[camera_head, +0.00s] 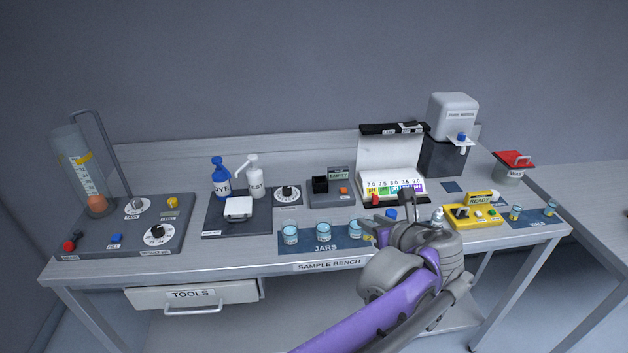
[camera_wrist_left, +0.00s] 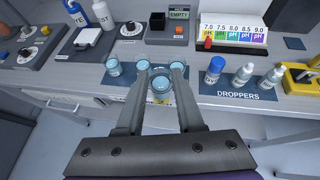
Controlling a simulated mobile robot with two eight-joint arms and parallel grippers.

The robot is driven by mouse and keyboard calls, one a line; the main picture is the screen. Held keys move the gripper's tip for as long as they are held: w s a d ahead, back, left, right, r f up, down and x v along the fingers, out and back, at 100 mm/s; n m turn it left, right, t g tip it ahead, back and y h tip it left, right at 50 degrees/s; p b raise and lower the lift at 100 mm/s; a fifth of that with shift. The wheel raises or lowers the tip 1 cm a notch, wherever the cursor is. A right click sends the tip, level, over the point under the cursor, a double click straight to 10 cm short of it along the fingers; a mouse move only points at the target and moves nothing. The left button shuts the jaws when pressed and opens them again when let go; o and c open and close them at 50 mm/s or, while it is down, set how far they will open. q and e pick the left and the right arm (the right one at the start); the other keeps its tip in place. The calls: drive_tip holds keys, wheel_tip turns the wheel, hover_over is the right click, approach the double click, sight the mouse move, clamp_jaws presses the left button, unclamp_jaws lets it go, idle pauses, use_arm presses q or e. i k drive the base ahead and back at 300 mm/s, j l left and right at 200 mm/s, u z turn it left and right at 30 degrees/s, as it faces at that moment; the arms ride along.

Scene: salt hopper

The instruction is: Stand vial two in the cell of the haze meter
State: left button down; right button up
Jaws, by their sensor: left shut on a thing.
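The haze meter (camera_head: 330,190) is a small grey box on the bench with a black square cell (camera_head: 320,184) and an orange button. In the left wrist view its cell (camera_wrist_left: 158,23) stands beside a display reading EMPTY. My left gripper (camera_wrist_left: 161,78) is shut on a small round glass vessel (camera_wrist_left: 161,86), seen from above between the fingertips, probably a vial; its number cannot be read. In the head view the gripper (camera_head: 376,232) is at the right end of the jars mat, in front of the meter, its fingers mostly hidden. Two vials (camera_head: 515,212) (camera_head: 550,208) stand on the right mat.
Several jars (camera_head: 290,235) stand on the blue mat close to the gripper. A yellow device (camera_head: 472,214) lies right of my wrist.

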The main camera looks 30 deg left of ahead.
sight(320, 190)
drive_tip(key=i+j, duration=0.25)
drive_tip(key=j, duration=0.15)
drive_tip(key=i+j, duration=0.5)
drive_tip(key=j, duration=0.25)
